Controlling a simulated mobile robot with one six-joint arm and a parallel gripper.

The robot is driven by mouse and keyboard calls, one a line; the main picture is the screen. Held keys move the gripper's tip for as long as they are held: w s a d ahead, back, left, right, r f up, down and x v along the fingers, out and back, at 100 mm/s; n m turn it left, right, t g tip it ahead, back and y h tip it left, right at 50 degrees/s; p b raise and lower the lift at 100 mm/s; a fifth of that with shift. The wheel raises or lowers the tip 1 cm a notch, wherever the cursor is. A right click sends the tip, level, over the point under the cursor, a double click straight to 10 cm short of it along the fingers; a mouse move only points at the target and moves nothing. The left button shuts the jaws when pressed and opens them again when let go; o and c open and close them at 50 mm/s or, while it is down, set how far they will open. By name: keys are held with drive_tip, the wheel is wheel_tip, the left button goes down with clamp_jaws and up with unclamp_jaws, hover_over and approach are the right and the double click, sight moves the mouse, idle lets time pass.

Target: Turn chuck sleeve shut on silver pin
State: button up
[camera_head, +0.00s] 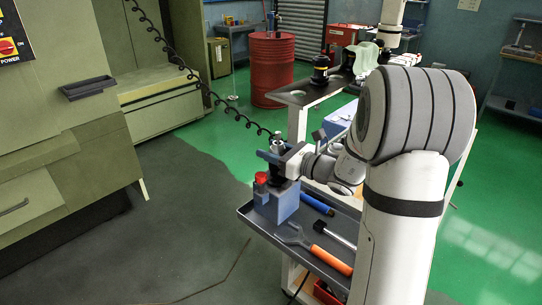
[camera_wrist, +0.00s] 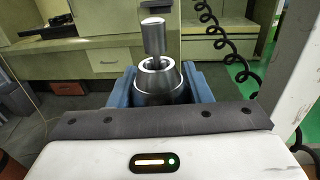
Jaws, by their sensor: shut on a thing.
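The silver pin (camera_wrist: 153,37) stands nearly upright at the mouth of the metal chuck sleeve (camera_wrist: 158,83) in the wrist view. A dark ring of opening shows around the pin's lower part, and its lower end is hidden inside. My gripper (camera_wrist: 159,76) has its blue jaws on both sides of the sleeve and is shut on it. In the head view, my gripper (camera_head: 279,159) is at the chuck, above a blue block (camera_head: 285,206) on the cart. The pin's top (camera_head: 277,138) shows small there, and the jaws hide most of the sleeve.
A red knob (camera_head: 262,178) is close left of the chuck. A blue-handled tool (camera_head: 317,204), an orange-handled tool (camera_head: 332,261) and a hammer-like tool (camera_head: 335,234) lie on the grey cart tray (camera_head: 246,213). A coiled black cable (camera_head: 222,102) hangs behind. Open floor lies left of the cart.

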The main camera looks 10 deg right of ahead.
drive_tip(key=m+t+h+b, duration=0.2)
drive_tip(key=h, duration=0.1)
drive_tip(key=shift+f+b, duration=0.1)
drive_tip(key=shift+b, duration=0.2)
drive_tip(key=shift+d+m+t+h+b, duration=0.1)
drive_tip(key=shift+m+t+h+b, duration=0.2)
drive_tip(key=shift+m+h, duration=0.15)
drive_tip(key=shift+w+m+h, duration=0.1)
drive_tip(key=shift+m+h, duration=0.15)
drive_tip(key=o, duration=1)
drive_tip(key=shift+d, duration=0.1)
drive_tip(key=v, duration=0.7)
drive_tip(key=shift+s+d+b, duration=0.15)
drive_tip(key=shift+s+b, duration=0.15)
drive_tip(key=shift+s, duration=0.05)
